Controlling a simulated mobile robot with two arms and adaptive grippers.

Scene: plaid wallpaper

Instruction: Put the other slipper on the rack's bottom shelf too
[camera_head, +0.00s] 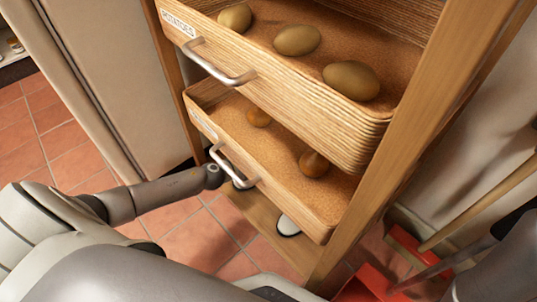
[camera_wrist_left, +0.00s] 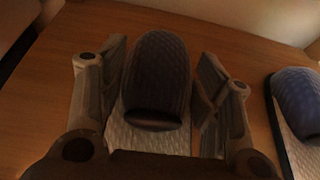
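The slipper with a dark quilted upper and pale sole (camera_wrist_left: 157,75) lies on the wooden bottom shelf (camera_wrist_left: 60,55) of the rack. My left gripper (camera_wrist_left: 160,85) is open, with one finger on each side of this slipper; small gaps seem to show beside the upper. The other slipper, with a bluish upper (camera_wrist_left: 300,98), lies to the right on the same shelf. In the head view one slipper (camera_head: 288,225) shows partly below the lower drawer. The left gripper's fingers are hidden there behind the drawer and its handle. My right gripper is not in view.
Above the bottom shelf (camera_head: 262,216) are two pulled-out drawers, the upper (camera_head: 275,85) holding potatoes, the lower (camera_head: 270,185) holding onions. The lower drawer's handle (camera_head: 232,170) is close to my left wrist. A red dustpan (camera_head: 365,287) and red broom (camera_head: 412,250) stand at right.

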